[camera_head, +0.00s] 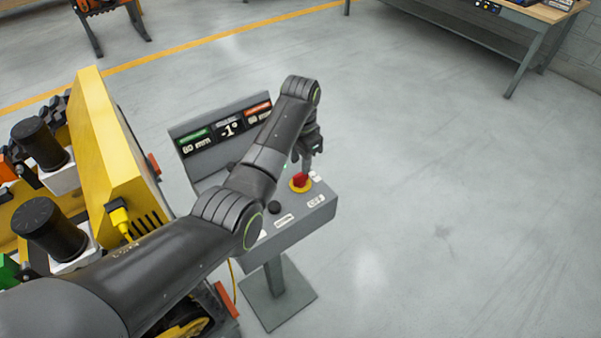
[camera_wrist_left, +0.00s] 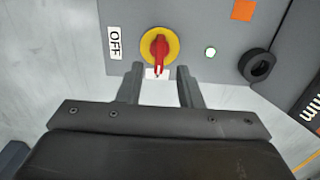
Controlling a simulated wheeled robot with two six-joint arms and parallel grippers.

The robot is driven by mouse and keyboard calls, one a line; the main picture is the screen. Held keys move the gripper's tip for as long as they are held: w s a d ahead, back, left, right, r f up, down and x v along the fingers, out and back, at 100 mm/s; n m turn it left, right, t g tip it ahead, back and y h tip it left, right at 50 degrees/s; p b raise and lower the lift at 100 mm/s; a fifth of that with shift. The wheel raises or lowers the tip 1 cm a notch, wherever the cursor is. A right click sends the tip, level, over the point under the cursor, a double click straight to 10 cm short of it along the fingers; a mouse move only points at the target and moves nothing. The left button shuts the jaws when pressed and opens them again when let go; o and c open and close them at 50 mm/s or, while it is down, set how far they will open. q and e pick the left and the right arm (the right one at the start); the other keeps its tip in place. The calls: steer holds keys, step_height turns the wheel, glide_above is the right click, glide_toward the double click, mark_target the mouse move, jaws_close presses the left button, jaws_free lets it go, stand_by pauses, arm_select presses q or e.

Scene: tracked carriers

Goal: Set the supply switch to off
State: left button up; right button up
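The supply switch (camera_head: 301,181) is a red handle on a yellow disc on the sloped grey panel. It also shows in the left wrist view (camera_wrist_left: 158,48), its handle pointing down toward a small white label (camera_wrist_left: 152,73) whose text I cannot read. The OFF label (camera_wrist_left: 115,42) is left of the disc there, and the handle is not turned to it. My left gripper (camera_wrist_left: 159,76) is open, one finger on each side below the handle, nothing between its fingers; I cannot tell if it touches. In the head view the left gripper (camera_head: 306,161) is just above the switch. My right gripper is out of view.
The grey console (camera_head: 312,215) stands on a post with a display (camera_head: 228,128) at its back. A yellow machine (camera_head: 125,165) is close at left. Floor at right is clear.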

mark_target(301, 174)
arm_select(q)
step_height(301, 174, down, 4)
steer(key=shift+f, duration=0.85)
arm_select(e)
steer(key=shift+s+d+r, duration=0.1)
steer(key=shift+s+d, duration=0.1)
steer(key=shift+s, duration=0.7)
arm_select(q)
steer(key=shift+c, duration=0.3)
jaws_close()
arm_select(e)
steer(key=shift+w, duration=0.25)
